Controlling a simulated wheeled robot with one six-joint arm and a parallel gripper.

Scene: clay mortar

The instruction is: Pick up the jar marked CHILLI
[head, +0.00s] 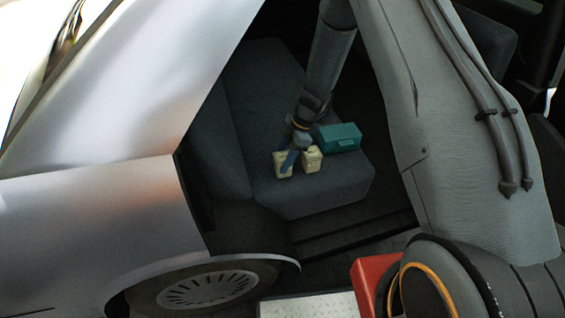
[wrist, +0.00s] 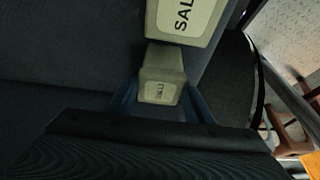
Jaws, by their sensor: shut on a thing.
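A pale cream jar (wrist: 162,64) with a small white label sits between the blue fingers of my gripper (wrist: 161,98) in the wrist view. Its lettering is small and blurred, and seems to end in "LLI". My gripper is shut on it. In the head view my gripper (head: 288,161) is down at the left one of two cream jars (head: 279,168), on the dark car seat. A finger hides part of it. I cannot tell whether it touches the seat. The second jar (head: 312,160) stands close to the right; a jar marked SALT (wrist: 165,18) shows beyond the held one.
A teal box (head: 340,139) lies on the seat (head: 318,201) behind the jars, to the right. The silver car body (head: 110,215) borders the opening on the left. The seat's front edge is clear. A red block (head: 368,278) is at the bottom.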

